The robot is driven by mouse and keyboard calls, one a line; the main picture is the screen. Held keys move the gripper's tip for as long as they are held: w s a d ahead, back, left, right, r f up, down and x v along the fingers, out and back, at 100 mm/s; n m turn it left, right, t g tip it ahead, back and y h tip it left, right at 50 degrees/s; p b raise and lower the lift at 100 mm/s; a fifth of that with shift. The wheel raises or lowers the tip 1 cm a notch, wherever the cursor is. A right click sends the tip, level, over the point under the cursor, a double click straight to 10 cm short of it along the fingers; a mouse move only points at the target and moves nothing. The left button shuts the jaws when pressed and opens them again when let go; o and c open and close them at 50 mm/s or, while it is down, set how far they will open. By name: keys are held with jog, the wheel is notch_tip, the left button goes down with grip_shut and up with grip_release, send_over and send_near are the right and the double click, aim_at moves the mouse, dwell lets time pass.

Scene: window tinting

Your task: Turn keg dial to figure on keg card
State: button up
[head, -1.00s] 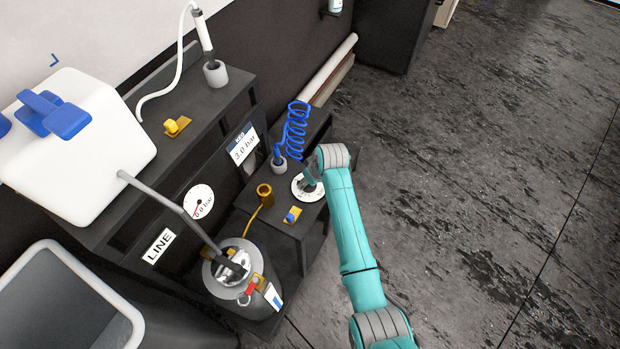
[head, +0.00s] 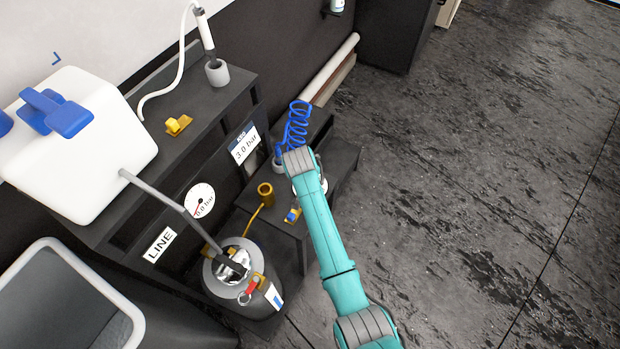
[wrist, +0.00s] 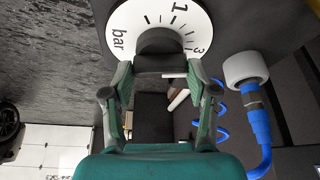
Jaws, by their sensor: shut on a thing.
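The keg dial (wrist: 198,17) is a white disc marked "bar", "1" and "3", with a dark round knob (wrist: 157,42) at its middle. My gripper (wrist: 158,68) is shut on the knob, one finger on each side. Which mark the knob points to cannot be told. In the head view my arm hides most of the dial, and only a white edge (head: 323,187) shows. The keg card (head: 246,146), white with a blue top, reads "3.0 bar".
A coiled blue hose (head: 297,127) rises from a grey holder just behind my wrist; it also shows at the right of the wrist view (wrist: 260,125). The metal keg (head: 250,295) stands front left. A small brass cup (head: 265,190) is nearby. The floor at right is clear.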

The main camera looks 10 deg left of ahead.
jog(key=shift+m+h, duration=0.4)
jog(key=shift+m, duration=0.8)
jog(key=o, duration=1.2)
jog(key=shift+c, duration=0.2)
jog(key=v, duration=1.2)
jog(key=shift+w, duration=0.2)
jog(key=shift+a, duration=0.1)
